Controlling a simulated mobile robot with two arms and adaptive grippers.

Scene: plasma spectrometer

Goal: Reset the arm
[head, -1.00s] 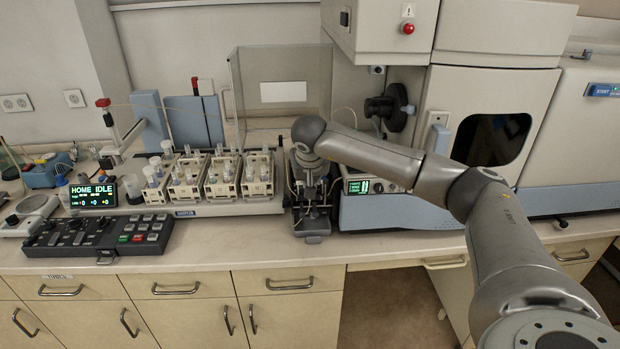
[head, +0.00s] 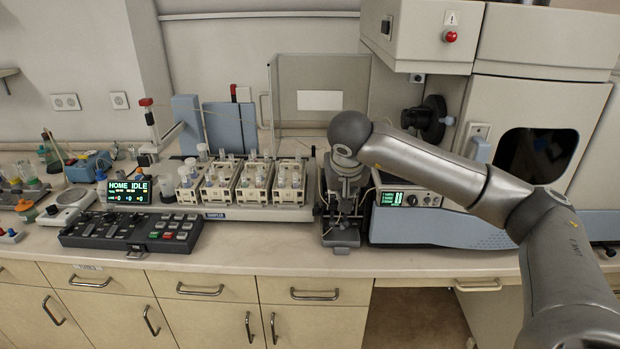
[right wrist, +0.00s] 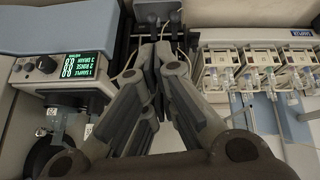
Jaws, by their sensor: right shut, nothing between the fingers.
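My right arm comes in from the right, and its right gripper (head: 344,204) points down over the bench, just right of the sampler racks. In the right wrist view the right gripper (right wrist: 154,58) has its fingers together with nothing between them. The sampler (head: 262,213) carries several racks of small vials. Its upright arm with a red top (head: 149,112) stands at the left end, behind the display (head: 129,191), which reads HOME IDLE. A dark keypad console (head: 130,231) lies in front of the display. My left gripper is not in view.
The spectrometer (head: 544,132) stands right of my gripper, with a blue-grey base (head: 440,229) and a small green screen (head: 391,199). A dark device (head: 340,238) sits on the bench below the gripper. Bottles and tools crowd the far left. The bench's front strip (head: 270,261) is clear.

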